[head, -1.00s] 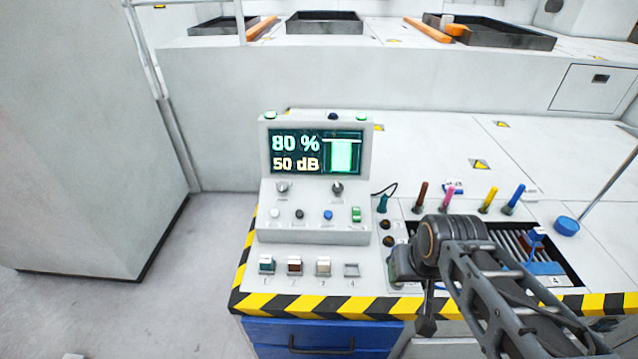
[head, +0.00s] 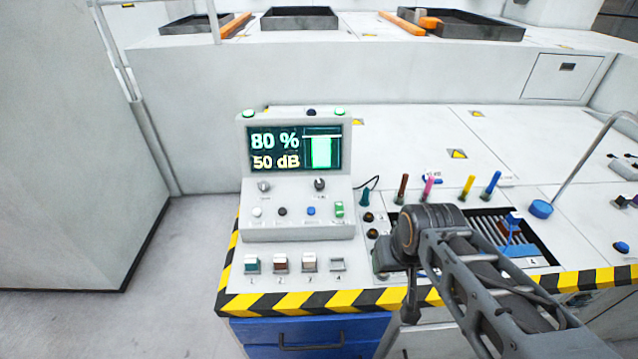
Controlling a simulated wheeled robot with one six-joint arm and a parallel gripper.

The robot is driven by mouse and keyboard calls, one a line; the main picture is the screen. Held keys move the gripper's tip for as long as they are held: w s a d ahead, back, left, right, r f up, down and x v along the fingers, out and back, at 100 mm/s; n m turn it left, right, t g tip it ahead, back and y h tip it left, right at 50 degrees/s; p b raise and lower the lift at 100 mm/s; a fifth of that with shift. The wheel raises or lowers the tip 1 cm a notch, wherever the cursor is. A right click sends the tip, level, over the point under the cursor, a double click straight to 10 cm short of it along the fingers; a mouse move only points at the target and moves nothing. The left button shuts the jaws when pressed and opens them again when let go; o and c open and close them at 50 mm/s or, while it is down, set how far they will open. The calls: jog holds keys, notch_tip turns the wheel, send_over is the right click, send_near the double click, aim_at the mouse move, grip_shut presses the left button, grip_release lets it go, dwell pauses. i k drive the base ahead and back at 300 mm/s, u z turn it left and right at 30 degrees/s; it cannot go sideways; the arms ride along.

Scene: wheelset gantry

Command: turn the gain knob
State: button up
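The grey control console (head: 296,230) stands on the bench left of my arm. Its screen (head: 294,148) reads 80 % and 50 dB beside a green bar. Two knobs sit below the screen: a left knob (head: 264,186) and a darker right knob (head: 320,184). Their labels are too small to read, so I cannot tell which is the gain knob. My arm reaches in from the lower right and bends right of the console. A dark part that looks like my gripper (head: 411,302) hangs at the bench's front edge, apart from both knobs. Its fingers cannot be made out.
Small buttons (head: 282,212) line the console's lower panel, with several numbered switches (head: 280,263) in front. Coloured upright handles (head: 429,188) and a slotted rack (head: 487,228) lie behind my arm. A bent metal rod (head: 580,165) rises at right. The bench behind is mostly clear.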

aim_at(319, 183)
jog(key=k, duration=1.3)
jog(key=u, duration=0.7)
jog(key=i, duration=1.2)
jog(key=z, duration=0.7)
